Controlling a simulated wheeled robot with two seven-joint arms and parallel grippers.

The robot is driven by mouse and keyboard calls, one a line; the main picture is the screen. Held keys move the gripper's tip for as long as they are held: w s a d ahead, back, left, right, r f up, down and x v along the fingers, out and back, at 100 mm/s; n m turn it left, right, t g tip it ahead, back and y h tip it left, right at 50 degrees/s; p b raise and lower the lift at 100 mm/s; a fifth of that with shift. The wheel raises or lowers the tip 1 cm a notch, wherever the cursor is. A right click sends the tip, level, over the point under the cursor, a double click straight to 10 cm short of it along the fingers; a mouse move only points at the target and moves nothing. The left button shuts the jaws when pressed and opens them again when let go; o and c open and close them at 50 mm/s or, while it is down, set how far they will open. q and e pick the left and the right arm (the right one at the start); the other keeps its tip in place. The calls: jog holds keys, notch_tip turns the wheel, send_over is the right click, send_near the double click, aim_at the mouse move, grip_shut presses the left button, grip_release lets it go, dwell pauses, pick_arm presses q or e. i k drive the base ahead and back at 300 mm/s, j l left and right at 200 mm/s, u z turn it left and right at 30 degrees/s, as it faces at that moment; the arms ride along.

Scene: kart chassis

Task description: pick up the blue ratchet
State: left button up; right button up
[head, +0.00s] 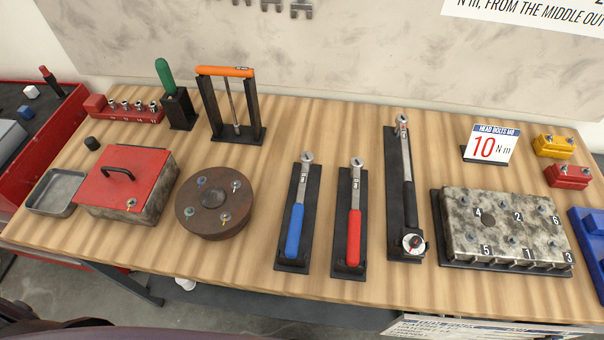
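The blue ratchet (295,228) lies on a narrow black holder (284,265) near the front middle of the wooden table. Its blue handle points toward the front edge and its metal head is at the far end. A red-handled ratchet (354,232) lies on a similar black holder just to its right. Neither of my grippers shows in the head view, so nothing is seen touching the blue ratchet.
A round brown disc (213,228) with bolts stands left of the blue ratchet. A torque wrench (407,185) with a dial and a numbered metal block (505,230) are to the right. A red-lidded box (126,180) is at the left. Bare wood (275,150) lies behind the ratchets.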

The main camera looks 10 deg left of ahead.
aim_at(307, 157)
jog(key=k+l, duration=0.2)
jog(key=l, duration=0.25)
jog(key=k+l+u, duration=0.1)
jog(key=l, duration=0.3)
jog(key=k+l, duration=0.35)
jog(key=l+u, duration=0.05)
jog(key=l, duration=0.05)
